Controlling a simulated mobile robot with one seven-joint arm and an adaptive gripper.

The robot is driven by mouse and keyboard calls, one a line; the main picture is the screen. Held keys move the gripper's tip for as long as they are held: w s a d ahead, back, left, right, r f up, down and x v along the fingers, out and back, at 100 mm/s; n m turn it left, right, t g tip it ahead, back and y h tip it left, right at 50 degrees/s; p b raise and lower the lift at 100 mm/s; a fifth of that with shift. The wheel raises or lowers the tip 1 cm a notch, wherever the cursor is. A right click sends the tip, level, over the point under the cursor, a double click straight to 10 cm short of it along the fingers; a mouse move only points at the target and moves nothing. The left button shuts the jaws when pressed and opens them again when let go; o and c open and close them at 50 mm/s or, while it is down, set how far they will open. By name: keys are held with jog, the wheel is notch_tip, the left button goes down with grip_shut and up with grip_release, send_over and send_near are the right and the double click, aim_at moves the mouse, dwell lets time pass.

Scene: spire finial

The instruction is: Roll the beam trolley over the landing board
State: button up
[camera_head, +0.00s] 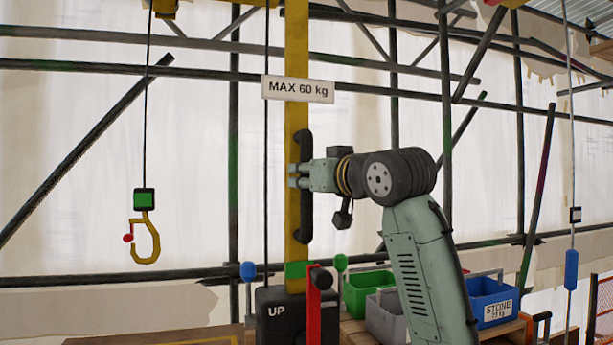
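A yellow hook (146,240) with a red tip and a green-topped black block (144,200) hangs empty on a thin cable at the left. The cable runs up to a yellow part (165,7) cut off by the top edge, possibly the beam trolley. A yellow upright post (296,60) carries a long black handle (304,222). My gripper (294,175) is at the middle of this handle, its fingers across it; whether they are closed on it is unclear. Wooden boards (150,341) with a yellow edge show at the bottom left, possibly the landing board.
A "MAX 60 kg" sign (297,89) is on the post. A black "UP" box (275,318) with a red lever (322,300) stands below. Green (368,290), grey (386,318) and blue "STONE" (492,299) crates sit at the right. Scaffold tubes (233,150) cross behind.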

grip_shut()
dwell(0.4)
